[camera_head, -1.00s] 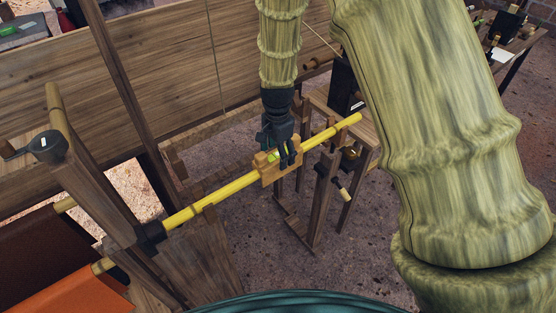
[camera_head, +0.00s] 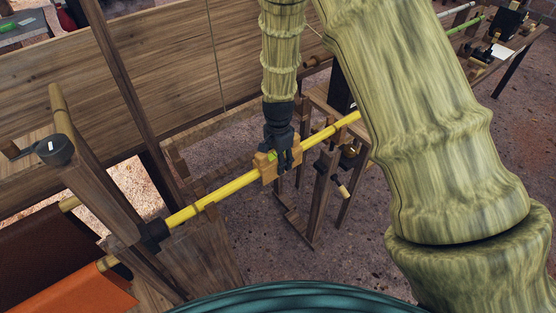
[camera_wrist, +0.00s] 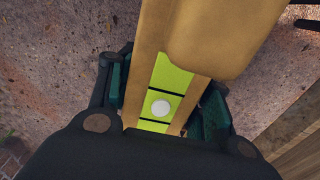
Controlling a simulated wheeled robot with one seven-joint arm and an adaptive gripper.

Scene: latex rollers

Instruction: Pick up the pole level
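The pole level is a tan wooden block (camera_head: 267,176) with a green vial, seated on a long yellow pole (camera_head: 237,184). My gripper (camera_head: 284,162) points down over the level, with its dark fingers around the block. In the wrist view the level's green face (camera_wrist: 163,92) with a white round spot lies between the two fingers of my gripper (camera_wrist: 165,103), one on each side. The fingers look spread and close beside the block. I cannot tell if they touch it. The underside of the level is hidden.
The pole slopes across wooden stands, with a dark roller fitting (camera_head: 151,236) at its lower left. A wooden post (camera_head: 95,190) stands at the left near orange cloth (camera_head: 75,292). A wooden frame (camera_head: 322,190) stands just right of the level. Plank walls are behind.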

